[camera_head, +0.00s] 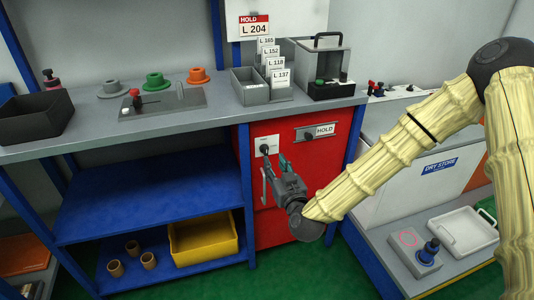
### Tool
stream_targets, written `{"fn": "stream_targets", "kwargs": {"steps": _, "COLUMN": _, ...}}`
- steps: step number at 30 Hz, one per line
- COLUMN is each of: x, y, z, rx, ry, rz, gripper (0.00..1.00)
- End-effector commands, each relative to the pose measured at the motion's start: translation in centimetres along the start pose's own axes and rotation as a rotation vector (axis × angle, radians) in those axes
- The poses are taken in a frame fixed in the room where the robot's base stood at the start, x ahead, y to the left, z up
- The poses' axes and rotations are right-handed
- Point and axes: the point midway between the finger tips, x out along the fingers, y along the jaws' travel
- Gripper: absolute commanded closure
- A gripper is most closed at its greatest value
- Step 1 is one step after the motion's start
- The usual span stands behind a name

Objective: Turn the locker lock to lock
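The red locker (306,166) stands under the bench. Its lock is a dark knob (264,149) on a pale plate (271,141) at the upper left of the front. My gripper (275,163) is just below and to the right of the lock. The knob's exact angle is too small to read. A pale handle (264,187) shows below the lock, left of my gripper.
The grey bench top (205,122) juts out above the lock. Blue shelves (150,190) with a yellow bin (204,246) stand to the left. A white DRY STORE unit (400,190) is at right, behind my arm.

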Motion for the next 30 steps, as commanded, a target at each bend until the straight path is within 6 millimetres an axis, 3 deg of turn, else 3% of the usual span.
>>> {"fn": "stream_targets", "kwargs": {"steps": 9, "x": 5.2, "y": 0.0, "z": 0.2, "rx": 0.000, "ry": -0.001, "rz": 0.001, "gripper": 0.67}}
{"fn": "stream_targets", "kwargs": {"steps": 15, "x": 7.6, "y": 0.0, "z": 0.1, "rx": 0.000, "ry": -0.001, "rz": 0.001, "gripper": 0.67}}
{"fn": "stream_targets", "kwargs": {"steps": 29, "x": 8.6, "y": 0.0, "z": 0.1, "rx": 0.001, "ry": -0.002, "rz": 0.000, "gripper": 0.67}}
{"fn": "stream_targets", "kwargs": {"steps": 30, "x": 8.6, "y": 0.0, "z": 0.1, "rx": 0.001, "ry": -0.002, "rz": 0.000, "gripper": 0.71}}
